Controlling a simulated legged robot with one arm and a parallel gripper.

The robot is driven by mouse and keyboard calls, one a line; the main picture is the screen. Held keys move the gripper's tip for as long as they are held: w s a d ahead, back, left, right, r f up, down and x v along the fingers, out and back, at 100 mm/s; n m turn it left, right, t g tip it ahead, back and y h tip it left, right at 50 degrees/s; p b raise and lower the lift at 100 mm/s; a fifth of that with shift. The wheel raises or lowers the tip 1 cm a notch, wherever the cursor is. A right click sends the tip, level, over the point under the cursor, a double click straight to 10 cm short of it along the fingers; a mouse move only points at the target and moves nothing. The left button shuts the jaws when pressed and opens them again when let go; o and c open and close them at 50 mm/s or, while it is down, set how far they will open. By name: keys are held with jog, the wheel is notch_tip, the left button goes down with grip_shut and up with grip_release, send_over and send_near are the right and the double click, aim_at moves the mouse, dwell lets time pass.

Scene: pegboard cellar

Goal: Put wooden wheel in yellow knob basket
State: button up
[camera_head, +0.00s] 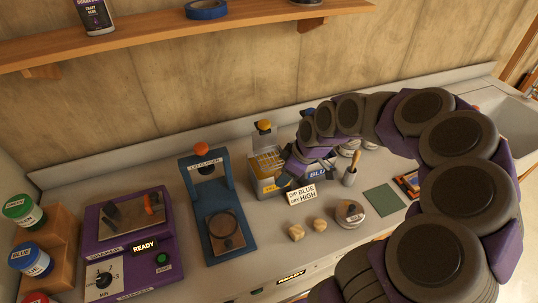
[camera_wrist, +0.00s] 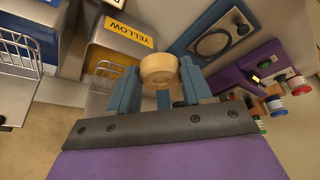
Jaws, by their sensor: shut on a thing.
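In the wrist view, my gripper (camera_wrist: 160,88) is shut on a pale wooden wheel (camera_wrist: 158,68), held between its blue fingers. The wheel appears beside the yellow-labelled tank (camera_wrist: 126,37), to its right in the picture. A wire basket (camera_wrist: 97,96) shows below that label, partly hidden behind my left finger. The end of my arm is in front of the tanks there, and the held wheel cannot be made out. Two loose wooden pieces (camera_head: 296,232) lie on the counter.
A blue-labelled tank (camera_head: 317,175) stands right of the yellow one, with a sign (camera_head: 301,195) in front. A blue lid press (camera_head: 231,238) and purple shaker (camera_head: 128,240) stand left. A round tin (camera_head: 349,213) and brush cup (camera_head: 349,177) are to the right.

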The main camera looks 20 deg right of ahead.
jog(key=b, duration=0.1)
send_over(269, 159)
jog(key=s+d, duration=0.1)
jog(key=s, duration=0.1)
jog(key=shift+s+f, duration=0.1)
jog(key=shift+f, duration=0.55)
jog(key=shift+w+a, duration=0.15)
jog(key=shift+w, duration=0.45)
notch_tip(269, 159, down, 3)
jog(key=shift+r+b, duration=0.15)
jog(key=shift+b, duration=0.35)
jog(key=shift+d+f, duration=0.2)
jog(key=shift+f, duration=0.2)
jog(key=shift+f, duration=0.1)
jog(key=o, duration=0.8)
jog(key=shift+c, duration=0.2)
jog(key=shift+o, duration=0.3)
jog(key=shift+a, duration=0.1)
jog(key=shift+r, duration=0.2)
